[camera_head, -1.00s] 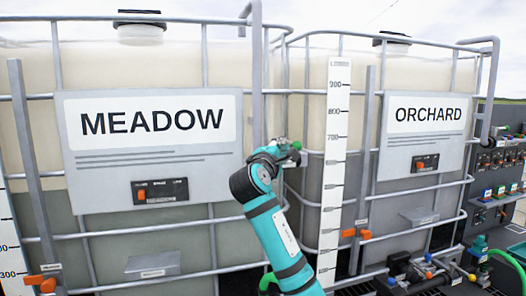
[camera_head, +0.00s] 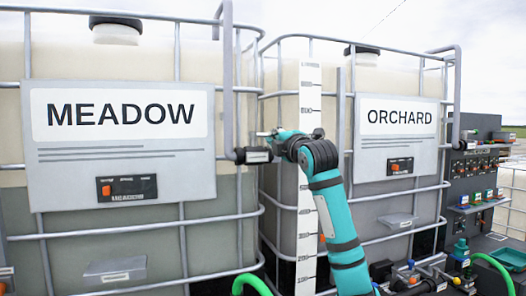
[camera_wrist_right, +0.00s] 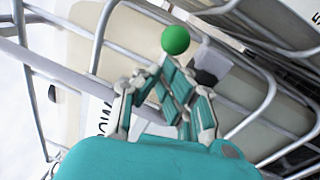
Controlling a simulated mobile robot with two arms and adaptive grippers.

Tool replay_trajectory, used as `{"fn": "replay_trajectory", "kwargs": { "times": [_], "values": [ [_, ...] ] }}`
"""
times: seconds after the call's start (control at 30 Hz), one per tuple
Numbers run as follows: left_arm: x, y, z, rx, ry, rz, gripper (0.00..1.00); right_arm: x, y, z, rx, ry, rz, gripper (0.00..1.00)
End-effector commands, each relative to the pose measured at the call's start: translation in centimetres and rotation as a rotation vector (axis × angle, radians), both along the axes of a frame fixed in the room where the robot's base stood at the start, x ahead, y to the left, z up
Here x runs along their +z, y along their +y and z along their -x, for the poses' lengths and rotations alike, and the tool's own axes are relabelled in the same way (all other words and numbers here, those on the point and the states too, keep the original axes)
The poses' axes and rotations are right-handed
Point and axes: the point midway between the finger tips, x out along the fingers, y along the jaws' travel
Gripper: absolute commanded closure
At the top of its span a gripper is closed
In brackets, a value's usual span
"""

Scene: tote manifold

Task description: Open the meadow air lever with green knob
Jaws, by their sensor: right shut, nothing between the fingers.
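The green knob (camera_wrist_right: 176,40) is a round ball in the right wrist view, just beyond my right gripper's fingertips. Whether they touch it I cannot tell. My right gripper (camera_wrist_right: 172,72) is shut and empty. In the head view the right gripper (camera_head: 264,134) points left toward the lower end of the meadow tank's grey vertical pipe (camera_head: 228,85). A pale labelled fitting (camera_head: 257,156) sits at that pipe end, just below the gripper. The green knob does not show in the head view. The meadow tank sign (camera_head: 120,112) is on the left. My left gripper is not in view.
The caged orchard tank (camera_head: 397,117) stands to the right. A white measuring scale (camera_head: 307,220) stands upright between the tanks, partly behind my arm. Metal cage bars surround the gripper. A green hose (camera_head: 250,284) is low at the front. A control panel (camera_head: 485,150) stands far right.

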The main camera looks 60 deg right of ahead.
Motion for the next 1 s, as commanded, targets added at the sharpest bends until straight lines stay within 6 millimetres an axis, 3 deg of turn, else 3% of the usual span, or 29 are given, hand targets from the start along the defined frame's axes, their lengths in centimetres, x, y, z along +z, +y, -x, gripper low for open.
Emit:
{"fn": "replay_trajectory", "kwargs": {
  "times": [0.3, 1.0],
  "values": [
    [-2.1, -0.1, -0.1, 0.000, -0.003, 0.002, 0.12, -0.1, -2.4, 0.3, -0.004, 0.000, -0.001, 1.00],
    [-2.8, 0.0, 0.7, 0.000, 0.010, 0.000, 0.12, 0.0, -5.0, -0.3, 0.000, 0.000, -0.002, 1.00]
  ]
}}
